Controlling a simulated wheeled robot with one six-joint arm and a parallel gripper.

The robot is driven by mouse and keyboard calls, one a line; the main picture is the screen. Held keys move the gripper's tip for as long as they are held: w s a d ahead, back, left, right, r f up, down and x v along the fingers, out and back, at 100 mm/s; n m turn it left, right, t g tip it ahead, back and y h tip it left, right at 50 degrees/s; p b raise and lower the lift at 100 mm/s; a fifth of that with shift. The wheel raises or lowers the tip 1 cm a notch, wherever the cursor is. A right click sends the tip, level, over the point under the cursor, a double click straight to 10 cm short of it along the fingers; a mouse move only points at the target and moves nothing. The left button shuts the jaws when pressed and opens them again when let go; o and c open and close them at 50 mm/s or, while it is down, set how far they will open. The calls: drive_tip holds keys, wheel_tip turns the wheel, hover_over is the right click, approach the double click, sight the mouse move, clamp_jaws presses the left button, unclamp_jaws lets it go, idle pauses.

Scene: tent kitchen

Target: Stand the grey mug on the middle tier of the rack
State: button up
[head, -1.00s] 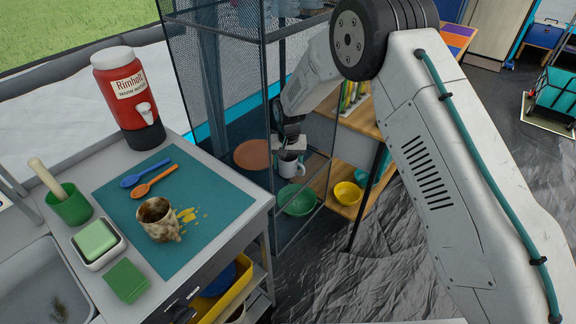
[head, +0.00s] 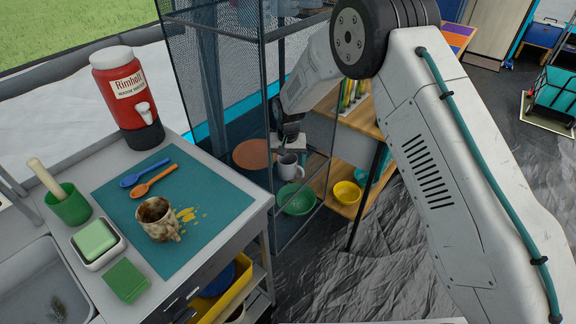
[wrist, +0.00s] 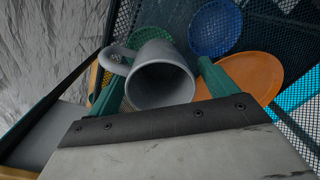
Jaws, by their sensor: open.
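The grey mug (head: 288,167) stands inside the mesh-sided rack (head: 215,100), beside an orange plate (head: 253,154) and higher than a green bowl (head: 297,199). It looks upright. In the wrist view the mug (wrist: 160,82) shows its open mouth, with its handle at the left. My gripper (head: 290,138) is just above the mug in the head view. In the wrist view the green fingers of my gripper (wrist: 160,88) are apart, one on each side of the mug. Whether they touch it I cannot tell. The tier under the mug is mostly hidden.
A blue plate (wrist: 215,28) lies beyond the mug in the wrist view. Rack posts and mesh stand close around my gripper. A yellow bowl (head: 347,193) is on a wooden shelf at right. The counter holds a stained mug (head: 157,220) and a red dispenser (head: 126,95).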

wheel_tip(320, 180, up, 6)
drive_tip(key=shift+d+f, duration=0.1)
